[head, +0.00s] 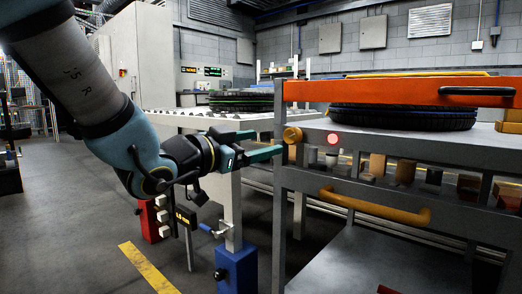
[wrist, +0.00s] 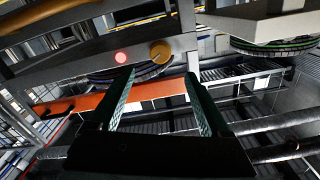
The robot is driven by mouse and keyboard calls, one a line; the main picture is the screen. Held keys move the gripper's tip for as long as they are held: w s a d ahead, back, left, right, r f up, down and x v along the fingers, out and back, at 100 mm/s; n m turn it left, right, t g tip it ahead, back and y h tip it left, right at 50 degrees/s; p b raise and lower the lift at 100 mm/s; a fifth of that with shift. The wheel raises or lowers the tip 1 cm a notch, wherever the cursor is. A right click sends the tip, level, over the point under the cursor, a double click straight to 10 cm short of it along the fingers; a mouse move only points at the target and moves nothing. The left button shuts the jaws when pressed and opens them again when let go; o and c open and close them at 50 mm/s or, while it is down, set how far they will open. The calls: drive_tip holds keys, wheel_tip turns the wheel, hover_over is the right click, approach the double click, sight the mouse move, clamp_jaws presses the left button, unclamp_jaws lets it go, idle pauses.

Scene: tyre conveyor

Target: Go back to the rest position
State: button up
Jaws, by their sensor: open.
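My arm reaches in from the upper left of the head view, and my gripper (head: 264,143) is stretched out towards the cart's near post. Its two green fingers are apart with nothing between them. In the wrist view my gripper (wrist: 160,74) also shows open and empty, with a round yellow-brown knob (wrist: 160,52) beyond the fingertips. I cannot tell whether a fingertip touches the post.
The grey cart (head: 360,262) has an orange bar (head: 400,92), a yellow handle (head: 375,206) and stacked black tyres (head: 405,119). More tyres (head: 241,103) lie on the roller conveyor (head: 180,118). A blue foot block (head: 236,268) stands below.

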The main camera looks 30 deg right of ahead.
idle(0.5)
drive_tip(key=w+a+f+n+t+y+p, duration=0.35)
drive_tip(key=w+a+n+y, duration=0.2)
drive_tip(key=w+a, duration=0.35)
drive_tip(key=w+a+f+n+y+p, duration=0.1)
drive_tip(key=w+a+f+n+y, duration=0.25)
drive_tip(key=a, duration=0.35)
drive_tip(key=w+a+f+n+y+p, duration=0.1)
drive_tip(key=w+a+f+n+y, duration=0.2)
drive_tip(key=a, duration=0.4)
drive_tip(key=s+a+f+n+g+y+p, duration=0.2)
drive_tip(key=s+a+f+n+g+y, duration=0.15)
drive_tip(key=a, duration=0.45)
drive_tip(key=s+a+f+n+g+y+p, duration=0.2)
drive_tip(key=s+a+g, duration=0.1)
drive_tip(key=s+a, duration=0.3)
wheel_tip(320, 180, up, 37)
drive_tip(key=w+p, duration=0.1)
drive_tip(key=p, duration=3.6)
drive_tip(key=shift+a, duration=0.4)
drive_tip(key=shift+c, duration=0.2)
